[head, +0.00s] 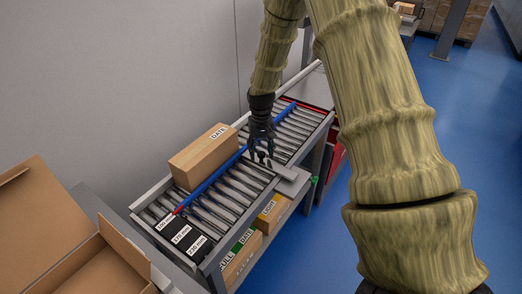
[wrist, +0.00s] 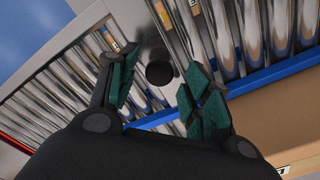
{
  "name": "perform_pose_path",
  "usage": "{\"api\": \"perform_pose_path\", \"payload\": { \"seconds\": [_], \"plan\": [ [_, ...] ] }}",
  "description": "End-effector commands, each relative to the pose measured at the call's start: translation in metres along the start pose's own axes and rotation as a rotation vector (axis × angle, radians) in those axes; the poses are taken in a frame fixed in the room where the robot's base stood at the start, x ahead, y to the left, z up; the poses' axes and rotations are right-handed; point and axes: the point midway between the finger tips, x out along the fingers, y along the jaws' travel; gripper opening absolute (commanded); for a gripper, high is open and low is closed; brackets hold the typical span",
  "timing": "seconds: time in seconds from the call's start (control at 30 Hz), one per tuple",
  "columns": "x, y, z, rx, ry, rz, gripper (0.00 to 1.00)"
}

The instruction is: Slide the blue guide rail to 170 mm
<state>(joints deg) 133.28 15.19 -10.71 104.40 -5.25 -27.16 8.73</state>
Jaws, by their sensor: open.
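The blue guide rail (head: 212,179) runs lengthwise over the roller conveyor, beside a cardboard box. Its red near end (head: 178,211) lies by the uppermost label of the black scale plate (head: 185,238), short of the middle label, 170 mm (head: 182,233). In the wrist view the rail (wrist: 275,73) passes behind my fingers. A grey plate (head: 285,171) extends from the rail across the rollers. A dark round knob (wrist: 160,74) stands on this plate. My gripper (head: 262,148) is open over it, with the knob between the fingertips in the wrist view (wrist: 158,82); contact cannot be told.
The cardboard box marked DATE (head: 203,154) stands on the rollers, on the wall side of the rail. Labelled boxes (head: 268,213) sit on a shelf below. An open carton (head: 90,265) is at the near left. Blue floor lies clear to the right.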

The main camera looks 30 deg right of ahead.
Motion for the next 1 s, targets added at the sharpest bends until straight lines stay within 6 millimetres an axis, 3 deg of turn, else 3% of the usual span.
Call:
{"api": "perform_pose_path", "payload": {
  "seconds": [0.37,0.43,0.67,1.0],
  "plan": [
    [0.0053,0.0008,0.0002,0.001,0.000,0.000,0.49],
    [0.0053,0.0009,0.0002,0.002,0.000,0.000,0.42],
    [0.0051,0.0011,0.0002,0.002,0.000,0.000,0.00],
    [0.0042,-0.0073,0.0037,-0.017,0.001,0.000,0.00]
  ]
}}
